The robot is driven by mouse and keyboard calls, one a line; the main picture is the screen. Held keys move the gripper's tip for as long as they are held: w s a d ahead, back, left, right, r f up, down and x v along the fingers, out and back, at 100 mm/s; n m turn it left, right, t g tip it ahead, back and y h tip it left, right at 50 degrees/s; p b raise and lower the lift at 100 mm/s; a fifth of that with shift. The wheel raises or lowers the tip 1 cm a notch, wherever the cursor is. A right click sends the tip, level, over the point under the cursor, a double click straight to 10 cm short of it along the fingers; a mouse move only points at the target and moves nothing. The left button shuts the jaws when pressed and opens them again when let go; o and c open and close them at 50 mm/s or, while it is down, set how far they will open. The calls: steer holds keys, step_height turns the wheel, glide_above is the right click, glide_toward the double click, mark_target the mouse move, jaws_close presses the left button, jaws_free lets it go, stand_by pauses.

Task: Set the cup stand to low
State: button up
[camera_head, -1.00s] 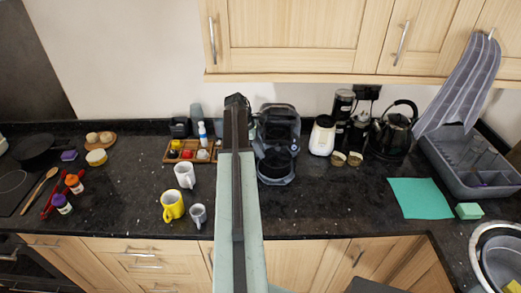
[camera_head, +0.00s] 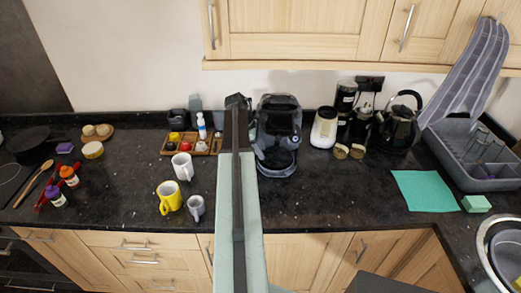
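A dark coffee machine (camera_head: 279,118) stands upright on the black counter against the wall, just right of my arm. The cup stand (camera_head: 277,168) appears to be the dark platform at its front base; its height setting is too small to tell. My arm reaches from the bottom of the view toward the wall, and its dark far end (camera_head: 236,102) is left of the machine's upper part. The gripper's fingers cannot be made out, and the arm hides part of the counter beside the machine.
A white mug (camera_head: 182,166), a yellow mug (camera_head: 169,197) and a grey mug (camera_head: 196,208) stand left of my arm. Behind them is a wooden tray (camera_head: 168,151). A white appliance (camera_head: 324,128) and a kettle (camera_head: 401,125) stand right. Counter before the machine is clear.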

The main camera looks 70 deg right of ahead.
steer(key=shift+r, duration=0.1)
steer(key=d+p+v, duration=0.1)
steer(key=p+v, duration=0.6)
steer(key=shift+a+r, duration=0.25)
steer(key=shift+a, duration=0.3)
steer(key=shift+w, duration=0.15)
